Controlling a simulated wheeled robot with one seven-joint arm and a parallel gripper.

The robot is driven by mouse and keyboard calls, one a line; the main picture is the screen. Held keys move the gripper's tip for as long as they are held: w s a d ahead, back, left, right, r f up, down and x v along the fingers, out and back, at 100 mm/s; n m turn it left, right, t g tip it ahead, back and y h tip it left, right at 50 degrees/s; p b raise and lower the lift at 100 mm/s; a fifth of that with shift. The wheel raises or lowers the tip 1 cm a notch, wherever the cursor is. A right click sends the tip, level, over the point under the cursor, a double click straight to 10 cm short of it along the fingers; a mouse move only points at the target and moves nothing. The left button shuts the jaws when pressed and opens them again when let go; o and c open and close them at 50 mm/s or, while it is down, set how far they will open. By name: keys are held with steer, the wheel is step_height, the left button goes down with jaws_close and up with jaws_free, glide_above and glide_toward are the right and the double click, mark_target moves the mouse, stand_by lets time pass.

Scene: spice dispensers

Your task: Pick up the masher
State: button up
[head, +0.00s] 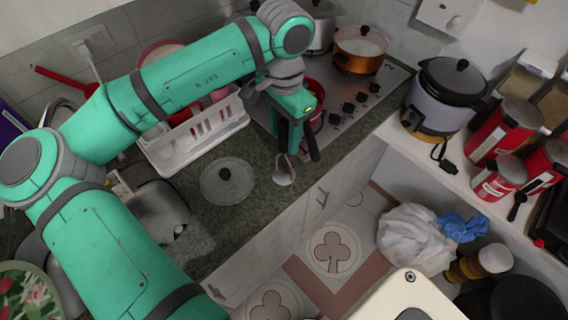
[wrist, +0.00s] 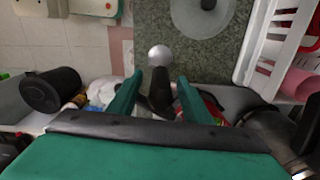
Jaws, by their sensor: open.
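The likely masher shows a silver rounded end (head: 284,172) just below my gripper in the head view, over the counter's front edge. In the wrist view its silver end (wrist: 160,55) and dark handle (wrist: 160,92) lie between my fingers. My gripper (head: 297,150) points down at the counter. Its two green fingers are apart, one on each side of the handle, as the wrist view (wrist: 157,88) shows. I cannot tell whether either finger touches the handle. The upper part of the masher is hidden by my gripper.
A glass lid (head: 227,181) lies on the counter left of the masher. A white dish rack (head: 197,137) stands behind it. The stove (head: 355,97), with a copper pot (head: 360,50), is behind right. A shelf (head: 440,160) with red canisters (head: 503,130) is at right.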

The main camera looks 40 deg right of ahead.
mark_target(284, 151)
steer(key=shift+f, duration=1.45)
steer(key=shift+c, duration=0.4)
steer(key=c, duration=1.1)
steer(key=shift+o, duration=0.2)
steer(key=shift+r, duration=0.1)
